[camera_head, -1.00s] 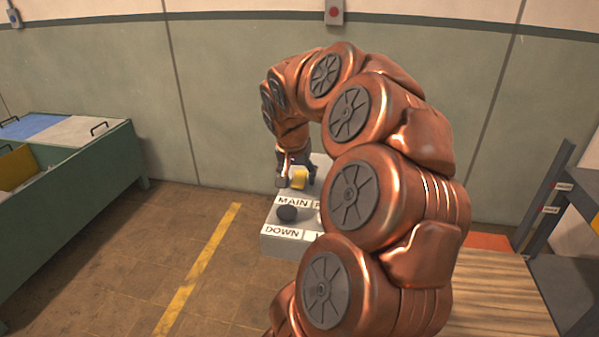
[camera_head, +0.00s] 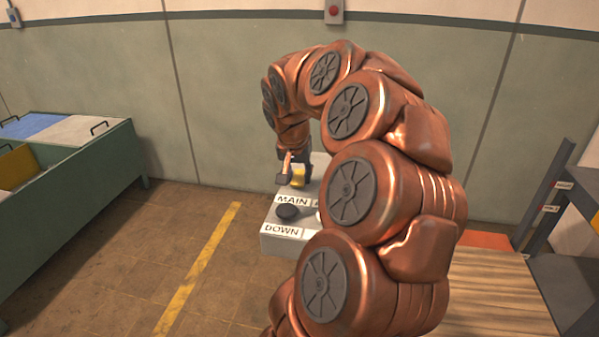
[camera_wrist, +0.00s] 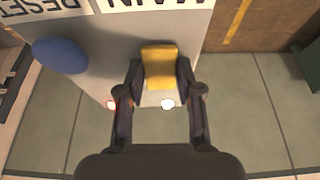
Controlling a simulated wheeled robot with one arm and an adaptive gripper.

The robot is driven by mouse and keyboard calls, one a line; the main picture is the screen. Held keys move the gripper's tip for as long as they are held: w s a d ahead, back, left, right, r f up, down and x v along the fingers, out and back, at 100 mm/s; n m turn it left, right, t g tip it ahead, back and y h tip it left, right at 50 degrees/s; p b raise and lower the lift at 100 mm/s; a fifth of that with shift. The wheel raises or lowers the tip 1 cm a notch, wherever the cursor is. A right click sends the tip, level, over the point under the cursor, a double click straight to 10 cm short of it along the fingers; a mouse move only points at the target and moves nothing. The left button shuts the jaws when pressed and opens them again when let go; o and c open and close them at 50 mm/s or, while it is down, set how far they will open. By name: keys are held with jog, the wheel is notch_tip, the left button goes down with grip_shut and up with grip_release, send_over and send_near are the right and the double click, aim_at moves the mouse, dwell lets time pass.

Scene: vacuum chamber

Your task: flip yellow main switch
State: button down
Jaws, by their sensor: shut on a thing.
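The yellow main switch (camera_head: 297,175) stands on top of a grey control box (camera_head: 285,246), behind the label MAIN. My gripper (camera_head: 296,178) reaches down to it from above, its fingers on either side. In the wrist view the yellow switch (camera_wrist: 160,66) sits between the two dark fingertips of my gripper (camera_wrist: 160,76), which is shut on it. The fingers hide the switch's sides, and its base is hard to make out. My arm covers the right part of the box in the head view.
A dark round knob (camera_head: 288,212) stands on the box near the label DOWN. In the wrist view a blue knob (camera_wrist: 60,55) is left of the switch. A green bin unit (camera_head: 85,190) stands at left. A wooden pallet-like surface (camera_head: 495,290) is at right.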

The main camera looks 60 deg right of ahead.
jog(key=shift+w+d+r+g+y, duration=0.1)
jog(key=shift+w+g+y, duration=0.05)
jog(key=shift+y, duration=0.4)
jog(key=shift+w+d+r+g+y, duration=0.1)
jog(key=shift+w+g+y, duration=0.05)
jog(key=shift+y, duration=0.4)
jog(key=shift+d+g+y+p, duration=0.15)
jog(key=shift+g+y+p, duration=0.15)
jog(key=shift+y+p, duration=0.35)
jog(key=shift+y, duration=0.25)
jog(key=c, duration=0.9)
grip_release()
jog(key=shift+w, duration=0.15)
jog(key=shift+o, duration=0.7)
jog(key=shift+f, duration=0.1)
